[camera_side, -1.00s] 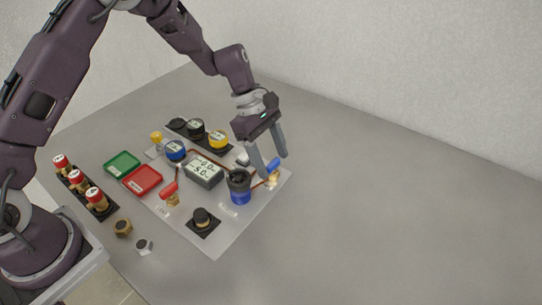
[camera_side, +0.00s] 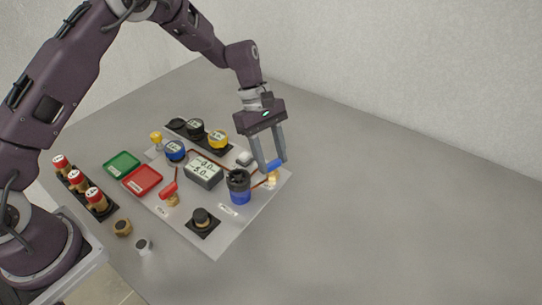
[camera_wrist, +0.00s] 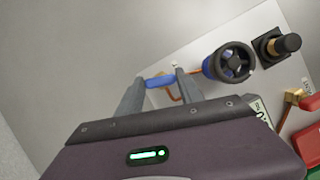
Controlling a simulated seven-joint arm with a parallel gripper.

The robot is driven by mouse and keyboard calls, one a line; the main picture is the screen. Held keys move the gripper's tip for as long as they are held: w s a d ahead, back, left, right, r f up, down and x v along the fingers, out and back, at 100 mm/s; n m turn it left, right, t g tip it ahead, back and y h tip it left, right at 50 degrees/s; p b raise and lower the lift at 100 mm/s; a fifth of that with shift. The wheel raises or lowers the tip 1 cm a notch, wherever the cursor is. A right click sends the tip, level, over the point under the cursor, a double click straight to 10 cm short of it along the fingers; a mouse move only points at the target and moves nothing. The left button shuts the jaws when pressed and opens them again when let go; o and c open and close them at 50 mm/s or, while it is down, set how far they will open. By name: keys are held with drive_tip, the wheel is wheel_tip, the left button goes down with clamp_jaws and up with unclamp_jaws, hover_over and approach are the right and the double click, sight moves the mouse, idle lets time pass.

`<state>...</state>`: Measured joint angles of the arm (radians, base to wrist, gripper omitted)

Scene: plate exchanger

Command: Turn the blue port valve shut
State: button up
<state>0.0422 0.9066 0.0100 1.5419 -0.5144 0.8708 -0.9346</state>
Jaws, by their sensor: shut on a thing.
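The blue port valve is a brass body (camera_side: 271,181) with a blue lever handle (camera_side: 274,165), near the right corner of the light board. The handle also shows in the wrist view (camera_wrist: 160,81). My gripper (camera_side: 272,166) is over the valve, pointing down, its two fingers on either side of the blue handle and shut on it. In the wrist view my gripper (camera_wrist: 158,85) has the handle between its fingertips. The brass body is mostly hidden in the wrist view.
A black-topped blue fitting (camera_side: 239,187) stands close left of the valve. A red-handled valve (camera_side: 170,194), a grey display box (camera_side: 203,171) and a black knob (camera_side: 202,222) sit farther left on the board (camera_side: 222,240). The table to the right is clear.

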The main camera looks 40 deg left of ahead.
sight(277, 158)
drive_tip(key=m+g+y, duration=0.1)
drive_tip(key=m, duration=0.2)
drive_tip(key=m+g, duration=0.1)
drive_tip(key=m, duration=0.3)
drive_tip(key=shift+w+d+y, duration=0.1)
drive_tip(key=shift+w+y, duration=0.1)
drive_tip(key=shift+y, duration=0.2)
drive_tip(key=m+y, duration=0.1)
drive_tip(key=m, duration=0.3)
drive_tip(key=shift+d+m+g, duration=0.15)
drive_tip(key=shift+m+g, duration=0.25)
drive_tip(key=shift+m+y, duration=0.8)
drive_tip(key=shift+m, duration=0.5)
drive_tip(key=o, duration=1.4)
drive_tip(key=v, duration=0.2)
drive_tip(key=s+v, duration=0.1)
drive_tip(key=v, duration=0.4)
drive_tip(key=shift+s+r, duration=0.1)
drive_tip(key=shift+r, duration=1.6)
